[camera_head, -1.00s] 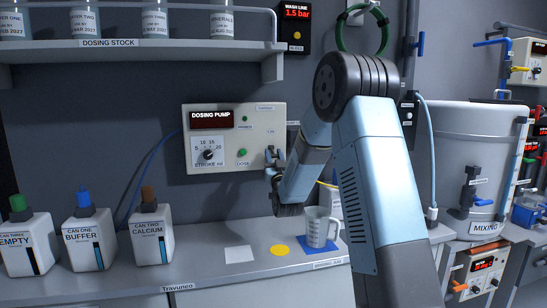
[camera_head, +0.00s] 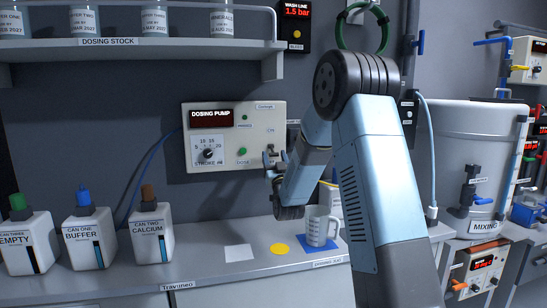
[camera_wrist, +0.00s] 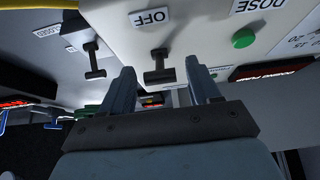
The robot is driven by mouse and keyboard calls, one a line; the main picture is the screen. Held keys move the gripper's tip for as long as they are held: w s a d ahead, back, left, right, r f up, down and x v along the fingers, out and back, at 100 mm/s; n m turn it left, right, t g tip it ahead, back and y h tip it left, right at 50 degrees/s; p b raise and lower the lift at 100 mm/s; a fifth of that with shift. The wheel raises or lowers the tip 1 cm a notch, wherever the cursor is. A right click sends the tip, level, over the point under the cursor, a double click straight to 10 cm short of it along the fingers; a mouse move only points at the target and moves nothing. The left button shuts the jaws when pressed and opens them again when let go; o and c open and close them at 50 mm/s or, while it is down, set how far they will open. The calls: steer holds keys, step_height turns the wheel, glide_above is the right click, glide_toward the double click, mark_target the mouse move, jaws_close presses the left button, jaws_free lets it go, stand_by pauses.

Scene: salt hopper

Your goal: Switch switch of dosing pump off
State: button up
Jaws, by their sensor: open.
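The dosing pump (camera_head: 200,168) is a cream box on the back wall with a dark display, a black dial and green buttons. My gripper (camera_head: 277,160) is at its lower right corner. In the wrist view the panel appears upside down. A dark toggle switch (camera_wrist: 159,68) stands under an OFF label (camera_wrist: 152,17), in line with the gap between my gripper's (camera_wrist: 163,85) open fingers. I cannot tell whether a finger touches it. A green button (camera_wrist: 243,38) by the DOSE label is beyond the right finger. In the head view the switch is hard to make out beside my gripper.
In the wrist view another dark lever (camera_wrist: 94,60) is left of the fingers, near a CLOSED label. Below the pump, a clear measuring jug (camera_head: 316,228) stands on the bench (camera_head: 205,265).

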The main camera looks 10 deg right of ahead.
steer(key=v, duration=1.2)
steer(key=shift+s, duration=0.15)
steer(key=shift+f, duration=0.1)
steer(key=s+r+g, duration=0.6)
steer(key=s+g, duration=0.5)
steer(key=s, duration=0.2)
steer(key=s+f+g, duration=0.1)
steer(key=s+g, duration=0.6)
steer(key=s, duration=1.7)
steer(key=shift+d+f+g, duration=0.15)
steer(key=shift+f+g, duration=0.05)
steer(key=shift+g, duration=0.2)
steer(key=shift+s, duration=0.1)
